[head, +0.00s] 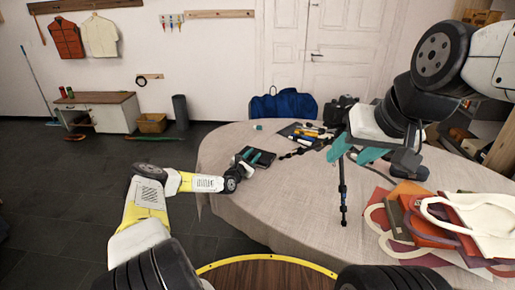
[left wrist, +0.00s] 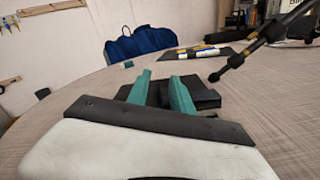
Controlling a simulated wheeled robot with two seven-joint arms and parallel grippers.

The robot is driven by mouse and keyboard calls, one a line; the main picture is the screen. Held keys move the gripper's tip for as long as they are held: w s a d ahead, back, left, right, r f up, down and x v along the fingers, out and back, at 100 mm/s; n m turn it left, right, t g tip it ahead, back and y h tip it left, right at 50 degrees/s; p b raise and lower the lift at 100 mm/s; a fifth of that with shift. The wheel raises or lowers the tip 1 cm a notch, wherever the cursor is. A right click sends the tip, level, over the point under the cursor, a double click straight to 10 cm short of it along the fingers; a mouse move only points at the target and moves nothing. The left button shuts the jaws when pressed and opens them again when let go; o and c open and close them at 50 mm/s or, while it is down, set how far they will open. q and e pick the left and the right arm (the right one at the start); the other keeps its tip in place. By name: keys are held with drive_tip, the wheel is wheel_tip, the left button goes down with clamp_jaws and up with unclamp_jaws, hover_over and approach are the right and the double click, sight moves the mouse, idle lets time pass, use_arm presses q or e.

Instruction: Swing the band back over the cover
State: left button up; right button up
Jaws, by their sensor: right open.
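A flat black item (head: 268,160), which looks like a covered notebook, lies on the table left of centre. It also shows in the left wrist view (left wrist: 208,98), beyond and partly behind my fingers. My left gripper (head: 255,154) is at this item, its teal fingers apart. Black material shows between them in the left wrist view; I cannot tell whether they pinch it. No band is distinguishable. My right gripper (head: 348,148) is open on the right, in front of a black tripod, whose near leg (head: 343,195) stands on the table. My right arm hides part of the tripod.
The table (head: 235,138) has a beige cloth. Pens and small tools (head: 305,132) lie behind the black item, with a blue bag (head: 283,105) at the far edge. Several flat bags (head: 440,220) are piled at right. The cloth in front of the item is clear.

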use_arm(q)
drive_tip(key=v, duration=0.7)
drive_tip(key=shift+s+a, duration=0.1)
drive_tip(key=d+r+m+g, duration=0.1)
drive_tip(key=m, duration=0.1)
drive_tip(key=d+r+m+g+h, duration=0.1)
drive_tip(key=r+m, duration=0.1)
drive_tip(key=d+r+m+g, duration=0.1)
drive_tip(key=shift+s+d+r+m, duration=0.15)
drive_tip(key=shift+r+m, duration=0.05)
drive_tip(key=shift+m, duration=0.2)
drive_tip(key=s+a+r+m+g+y, duration=0.2)
drive_tip(key=s+r+m+g+y, duration=0.1)
drive_tip(key=s+r+m, duration=0.65)
drive_tip(key=s+a+r+m+g+y, duration=0.1)
drive_tip(key=s+r+m+g+y, duration=0.35)
drive_tip(key=r, duration=0.75)
drive_tip(key=s+a+r+m, duration=0.1)
drive_tip(key=s+r+m, duration=0.1)
drive_tip(key=s+r, duration=0.45)
drive_tip(key=s+a+r+m, duration=0.2)
drive_tip(key=s+r, duration=0.1)
drive_tip(key=s, duration=0.6)
drive_tip(key=s+d+r+m+h, duration=0.1)
drive_tip(key=s+r+m, duration=0.1)
drive_tip(key=s, duration=1.5)
drive_tip(key=shift+s+r+m+h, duration=0.25)
drive_tip(key=shift+r+m+h, duration=0.1)
drive_tip(key=shift+m, duration=0.45)
drive_tip(key=shift+d, duration=0.1)
